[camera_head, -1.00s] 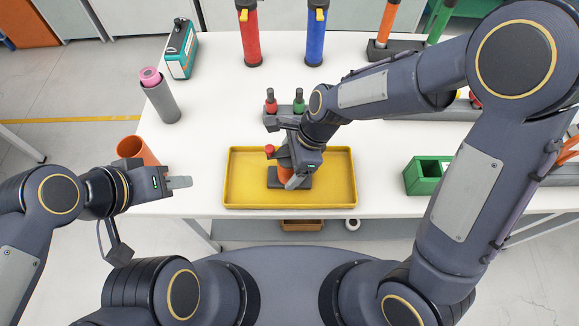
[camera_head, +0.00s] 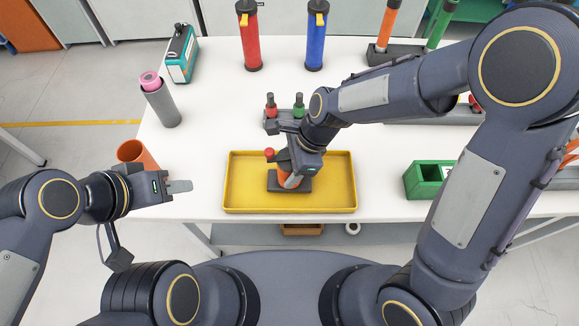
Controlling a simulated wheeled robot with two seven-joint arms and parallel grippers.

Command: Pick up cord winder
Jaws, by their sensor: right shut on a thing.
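The cord winder, an orange spool with a red knob (camera_head: 269,154) and a dark grey base (camera_head: 290,184), is in the yellow tray (camera_head: 337,197) on the white table. My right gripper (camera_head: 291,180) reaches down over it from the upper right and is shut on it. The gripper hides much of the winder, and I cannot tell whether its base touches the tray floor. My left gripper (camera_head: 180,186) is over the table's front left edge, away from the tray and holding nothing visible. Its fingers overlap in this view, so their gap is unclear.
A grey stand with red and green knobs (camera_head: 284,117) stands just behind the tray. An orange cup (camera_head: 137,154) and a grey tube with a pink roll (camera_head: 161,103) are at left. A green box (camera_head: 427,178) is at right. Red (camera_head: 249,38) and blue (camera_head: 316,38) pumps stand at the back.

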